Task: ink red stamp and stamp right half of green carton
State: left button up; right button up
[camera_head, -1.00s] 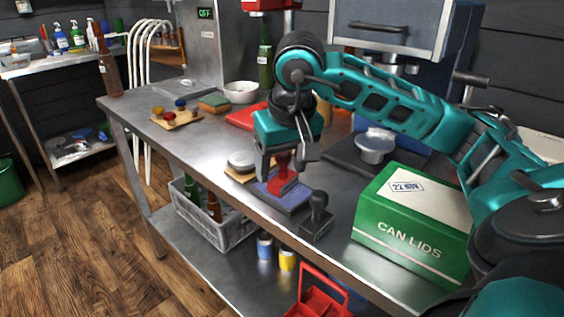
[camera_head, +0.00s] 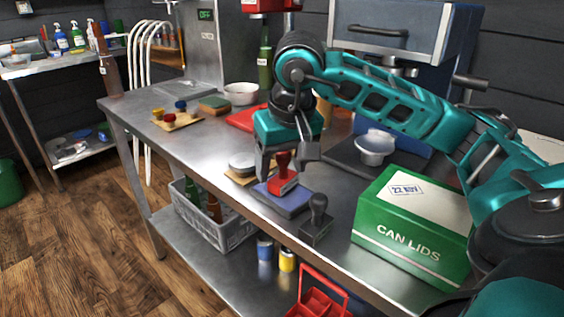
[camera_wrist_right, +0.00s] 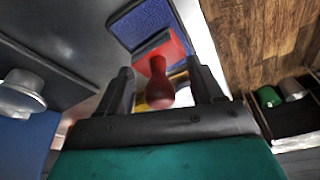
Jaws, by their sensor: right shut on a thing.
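My right gripper (camera_head: 285,160) is shut on the red stamp (camera_head: 284,183). In the right wrist view the stamp's red handle (camera_wrist_right: 157,88) stands between the two fingers, with its red base beyond. The stamp is over the ink pad (camera_head: 287,206), which has a blue face. I cannot tell whether it touches the pad. The pad also shows past the stamp in the wrist view (camera_wrist_right: 137,20). The green carton (camera_head: 408,238), marked CAN LIDS, stands to the right. My left gripper is not in view.
A dark stamp (camera_head: 318,222) stands right of the pad near the table's front edge. A small board with coloured knobs (camera_head: 176,121) lies farther left.

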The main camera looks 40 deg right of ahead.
jog(key=shift+r+p, duration=2.35)
jog(key=shift+r, duration=0.9)
jog(key=shift+f, duration=0.15)
